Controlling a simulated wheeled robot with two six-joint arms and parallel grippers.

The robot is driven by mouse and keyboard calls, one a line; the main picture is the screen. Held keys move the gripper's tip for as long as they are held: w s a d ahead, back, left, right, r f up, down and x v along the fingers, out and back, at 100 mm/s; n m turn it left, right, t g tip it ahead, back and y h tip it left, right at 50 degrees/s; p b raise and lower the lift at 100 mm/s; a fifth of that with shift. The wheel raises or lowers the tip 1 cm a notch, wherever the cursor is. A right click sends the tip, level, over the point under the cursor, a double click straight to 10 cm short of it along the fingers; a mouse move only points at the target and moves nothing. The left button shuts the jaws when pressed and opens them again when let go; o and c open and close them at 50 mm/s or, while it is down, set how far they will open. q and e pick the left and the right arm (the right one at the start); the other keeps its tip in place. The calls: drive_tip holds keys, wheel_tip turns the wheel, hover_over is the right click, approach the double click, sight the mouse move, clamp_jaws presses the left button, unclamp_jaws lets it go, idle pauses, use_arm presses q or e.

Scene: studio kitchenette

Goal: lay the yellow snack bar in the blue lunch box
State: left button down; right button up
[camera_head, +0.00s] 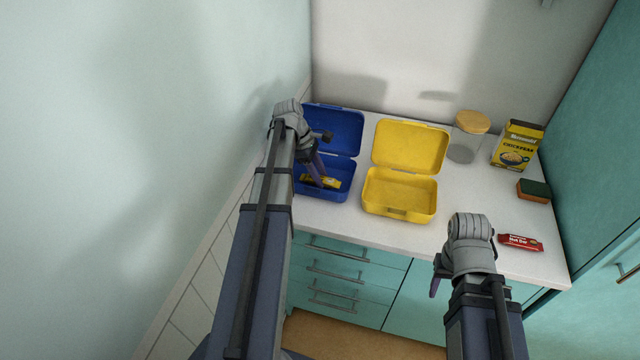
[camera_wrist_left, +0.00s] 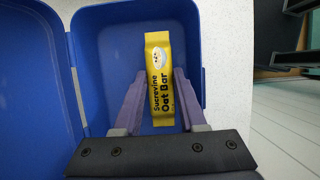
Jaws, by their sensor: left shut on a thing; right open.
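The yellow snack bar (camera_head: 331,182) is inside the open blue lunch box (camera_head: 338,194), near the counter's left end. My left gripper (camera_head: 322,181) reaches down into the box and is shut on the bar. In the left wrist view the bar (camera_wrist_left: 158,80) lies between the two purple fingers (camera_wrist_left: 155,95), over the floor of the blue box (camera_wrist_left: 100,60). I cannot tell whether the bar touches that floor. My right gripper (camera_head: 436,285) is open and empty in front of the counter's front edge; its fingers are partly hidden by its wrist.
An open, empty yellow lunch box (camera_head: 399,207) stands just right of the blue one. Further right are a jar with a wooden lid (camera_head: 464,145), a yellow chickpeas box (camera_head: 516,146), a sponge (camera_head: 533,191) and a red bar (camera_head: 520,242). A wall borders the left side.

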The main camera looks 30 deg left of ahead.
use_arm(q)
drive_tip(key=shift+f+b, duration=0.35)
drive_tip(key=shift+f, duration=0.55)
use_arm(e)
drive_tip(key=shift+f, duration=0.85)
use_arm(q)
drive_tip(key=shift+f, duration=0.15)
drive_tip(key=shift+c, duration=2.4)
unclamp_jaws()
use_arm(e)
drive_tip(key=shift+f, duration=0.15)
use_arm(q)
drive_tip(key=shift+a+r+p, duration=0.15)
drive_tip(key=shift+r+p, duration=0.35)
drive_tip(key=shift+r, duration=0.2)
drive_tip(key=p+v, duration=1)
drive_tip(key=v, duration=0.1)
use_arm(e)
wheel_tip(320, 180, up, 11)
drive_tip(key=shift+r, duration=0.2)
use_arm(q)
drive_tip(key=shift+s+f, duration=0.1)
